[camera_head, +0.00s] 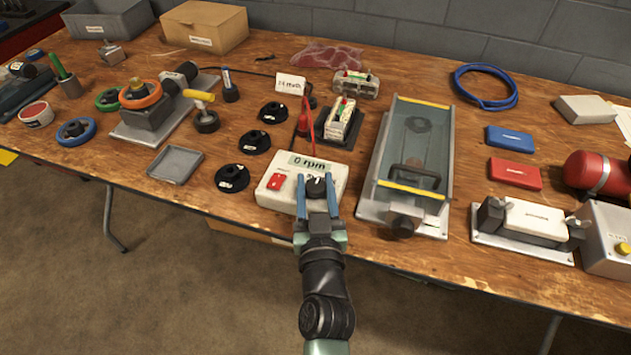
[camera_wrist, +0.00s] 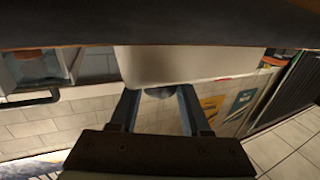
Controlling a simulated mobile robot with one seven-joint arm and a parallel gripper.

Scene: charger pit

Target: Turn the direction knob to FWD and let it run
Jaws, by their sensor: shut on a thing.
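The control box (camera_head: 272,198) is a white unit near the front edge of the table in the head view. Its display (camera_head: 308,163) reads 0 rpm. A red rocker switch (camera_head: 277,181) sits on its left side. The dark direction knob (camera_head: 317,187) is on the right part of the box. My gripper (camera_head: 317,182) reaches in from the front with its blue fingers on either side of the knob, shut on it. In the wrist view, the fingers (camera_wrist: 160,95) close around a rounded knob below the white box (camera_wrist: 185,65). The knob's pointer and markings are too small to read.
A clear-covered machine (camera_head: 413,150) stands close on the right. Black round bases (camera_head: 232,177) and a grey tray (camera_head: 175,165) lie to the left. A red wire (camera_head: 312,122) rises behind the box. The table's front edge is just before the box.

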